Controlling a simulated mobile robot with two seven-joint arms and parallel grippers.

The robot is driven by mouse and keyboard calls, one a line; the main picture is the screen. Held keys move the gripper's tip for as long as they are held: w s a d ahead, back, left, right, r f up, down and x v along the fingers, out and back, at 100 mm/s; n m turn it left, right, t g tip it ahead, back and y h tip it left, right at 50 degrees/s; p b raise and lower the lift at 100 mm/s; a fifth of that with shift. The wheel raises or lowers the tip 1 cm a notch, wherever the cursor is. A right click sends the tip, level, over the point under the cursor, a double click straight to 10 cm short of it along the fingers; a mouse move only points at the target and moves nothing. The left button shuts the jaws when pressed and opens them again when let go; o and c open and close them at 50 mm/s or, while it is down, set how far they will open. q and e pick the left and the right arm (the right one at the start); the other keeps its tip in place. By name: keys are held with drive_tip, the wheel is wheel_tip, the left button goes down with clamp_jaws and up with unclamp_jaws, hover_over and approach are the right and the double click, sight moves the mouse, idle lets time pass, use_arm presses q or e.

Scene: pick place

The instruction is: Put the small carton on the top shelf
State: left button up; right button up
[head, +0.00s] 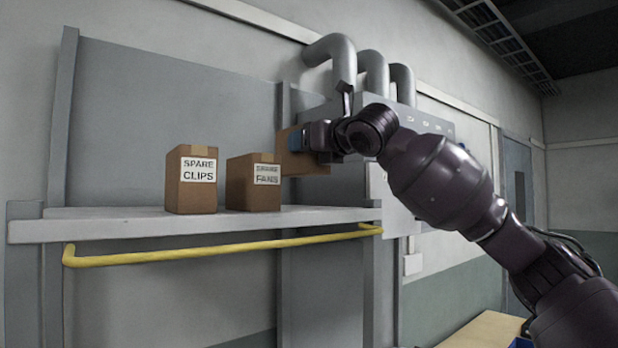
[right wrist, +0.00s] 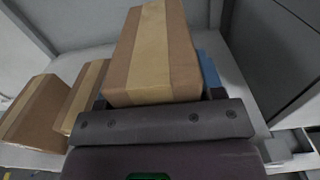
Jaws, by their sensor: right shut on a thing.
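My right gripper (head: 318,136) is shut on a small brown carton (head: 303,162) with a blue patch beside the jaws. The carton is at the right end of the top shelf (head: 120,227), right of the other boxes. Its underside looks a little above the shelf surface, though contact is hard to tell. In the right wrist view the held carton (right wrist: 152,55) fills the upper middle, with a tan tape strip along its top, and the gripper (right wrist: 160,98) is at its near end. My left gripper is not in view.
A "SPARE CLIPS" box (head: 191,180) and a "SPARE FANS" box (head: 253,183) stand on the shelf to the left. A yellow rail (head: 215,247) runs below the shelf's front edge. Grey pipes (head: 340,60) and a wall cabinet (head: 425,125) are behind my arm. The shelf's left end is clear.

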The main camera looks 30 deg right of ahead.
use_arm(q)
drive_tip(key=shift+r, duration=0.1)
use_arm(e)
drive_tip(key=shift+f, duration=3.3)
drive_tip(key=shift+f, duration=0.15)
drive_tip(key=o, duration=1)
drive_tip(key=shift+o, duration=0.2)
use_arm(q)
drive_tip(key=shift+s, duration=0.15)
